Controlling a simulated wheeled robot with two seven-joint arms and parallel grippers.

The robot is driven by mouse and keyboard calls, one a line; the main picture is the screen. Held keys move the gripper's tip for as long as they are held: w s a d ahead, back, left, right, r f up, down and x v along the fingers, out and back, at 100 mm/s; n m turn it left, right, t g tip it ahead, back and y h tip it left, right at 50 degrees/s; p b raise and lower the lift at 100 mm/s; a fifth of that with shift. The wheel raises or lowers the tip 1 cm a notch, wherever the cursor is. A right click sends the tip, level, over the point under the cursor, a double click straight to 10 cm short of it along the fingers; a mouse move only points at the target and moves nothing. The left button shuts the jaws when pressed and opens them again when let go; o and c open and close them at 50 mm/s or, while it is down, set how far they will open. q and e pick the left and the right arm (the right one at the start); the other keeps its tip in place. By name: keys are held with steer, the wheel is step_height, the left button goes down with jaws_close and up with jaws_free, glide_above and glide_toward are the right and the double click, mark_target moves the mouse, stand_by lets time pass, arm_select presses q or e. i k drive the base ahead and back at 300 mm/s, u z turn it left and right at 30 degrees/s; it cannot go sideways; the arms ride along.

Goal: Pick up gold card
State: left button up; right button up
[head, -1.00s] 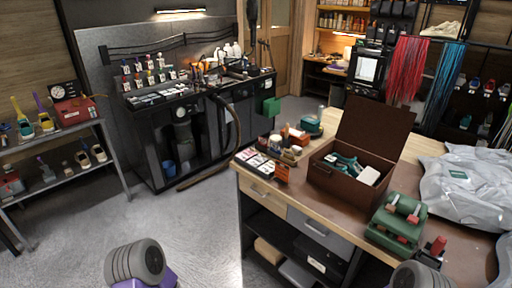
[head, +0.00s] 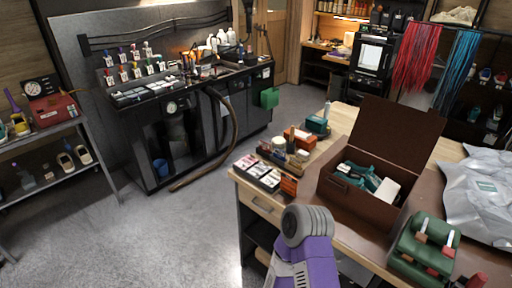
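I cannot make out a gold card for certain. A black tray of small cards or packs (head: 258,172) lies at the near left corner of the workbench (head: 262,192), and an orange card-like piece (head: 289,185) stands at its right end. An open brown box (head: 345,192) on the bench holds green items and a white block. One of my arms, purple with a grey ribbed joint, rises in front of the bench. Neither gripper's fingertips show.
A green case with red-tipped handles (head: 424,246) stands at the bench's front right. Grey plastic wrapping (head: 482,195) covers the right side. Small bottles and an orange box (head: 300,138) stand behind the tray. Open floor (head: 170,235) lies left of the bench.

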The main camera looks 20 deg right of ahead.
mark_target(295, 162)
steer(key=z, duration=0.45)
steer(key=i, duration=0.8)
steer(key=z, duration=0.8)
